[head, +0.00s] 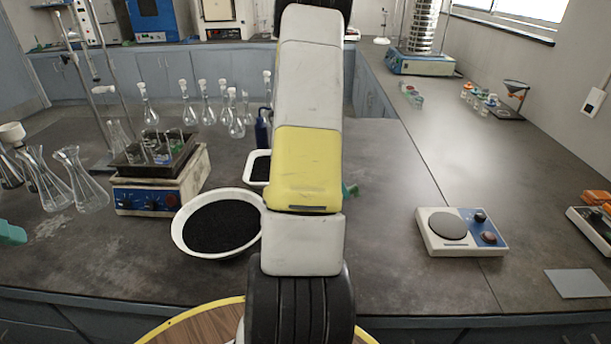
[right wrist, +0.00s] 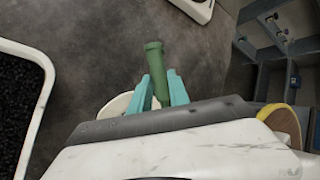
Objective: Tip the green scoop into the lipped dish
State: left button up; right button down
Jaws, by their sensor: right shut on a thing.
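My right gripper (right wrist: 160,92) is shut on the green scoop (right wrist: 154,62), with a teal finger on each side of its handle. The scoop's other end is hidden, so I cannot tell its tilt or load. In the head view my right arm hides most of the gripper; a teal-green bit shows beside it. A round white bowl (head: 217,224) of black grains is left of the arm. A white rectangular dish (head: 249,181) with dark contents is behind it, its rim also in the right wrist view (right wrist: 46,75). I cannot tell which is the lipped dish. A teal tip of my left gripper (head: 12,233) shows at the left edge.
A hotplate-like device (head: 160,185) stands left of the bowl, with flasks (head: 80,182) beside and behind it. A balance (head: 461,231) is right of the arm. A grey plate (head: 576,283) lies near the front edge. The bench between arm and balance is clear.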

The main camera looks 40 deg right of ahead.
jog(key=g, duration=0.3)
jog(key=w+f+n+g, duration=0.1)
jog(key=g, duration=0.1)
jog(key=w+n+g, duration=0.1)
jog(key=g, duration=0.2)
jog(key=shift+w+d+f+g, duration=0.1)
jog(key=shift+d+f+g, duration=0.05)
jog(key=shift+g, duration=0.15)
dwell(1.3)
jog(key=shift+w+n+g, duration=0.15)
jog(key=shift+n+g, duration=0.25)
jog(key=shift+g, duration=0.3)
dwell(0.4)
jog(key=shift+s+r+m+t, duration=0.2)
jog(key=shift+s+m+t, duration=0.1)
jog(key=shift+t, duration=0.65)
jog(key=shift+s+r+m+t, duration=0.2)
jog(key=shift+s+m+t, duration=0.1)
jog(key=shift+t, duration=0.65)
